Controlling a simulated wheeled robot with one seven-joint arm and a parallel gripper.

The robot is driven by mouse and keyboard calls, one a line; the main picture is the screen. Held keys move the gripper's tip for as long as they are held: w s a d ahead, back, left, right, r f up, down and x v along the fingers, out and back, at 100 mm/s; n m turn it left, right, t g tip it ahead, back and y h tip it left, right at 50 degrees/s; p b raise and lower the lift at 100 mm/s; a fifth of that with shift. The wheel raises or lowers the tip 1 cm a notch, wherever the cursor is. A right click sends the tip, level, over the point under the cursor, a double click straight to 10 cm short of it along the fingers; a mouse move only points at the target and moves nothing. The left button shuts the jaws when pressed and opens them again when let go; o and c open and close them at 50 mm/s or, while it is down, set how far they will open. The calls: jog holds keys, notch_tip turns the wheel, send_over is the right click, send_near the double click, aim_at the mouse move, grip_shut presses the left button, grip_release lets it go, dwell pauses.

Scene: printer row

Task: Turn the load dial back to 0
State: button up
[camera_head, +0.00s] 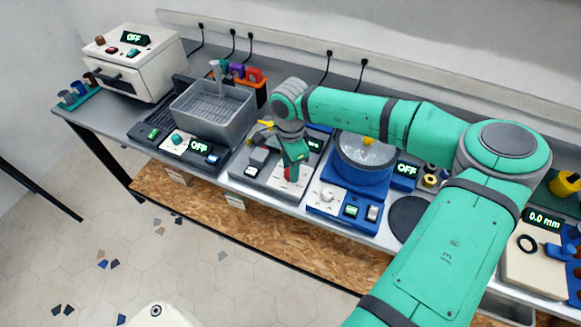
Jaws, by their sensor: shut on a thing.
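My gripper (291,172) points down over the front of a grey unit (262,179) in the middle of the bench. It is shut on a small red part (291,174), which seems to be the load dial. The fingers hide most of it, so its pointer and scale cannot be read. A small lit green display (315,145) on the unit is partly hidden by my arm. A yellow lever (265,124) shows at the unit's back.
A grey basin unit (213,113) reading OFF stands left. A blue unit (358,180) with a bowl and white knob (327,194) stands close on the right. A cream gauge (535,266) reads 0.0 mm. The floor in front is clear.

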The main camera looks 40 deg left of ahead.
jog(key=shift+a, duration=0.1)
jog(key=o, duration=1.1)
jog(key=shift+r, duration=0.1)
notch_tip(320, 180, up, 11)
jog(key=shift+f, duration=0.15)
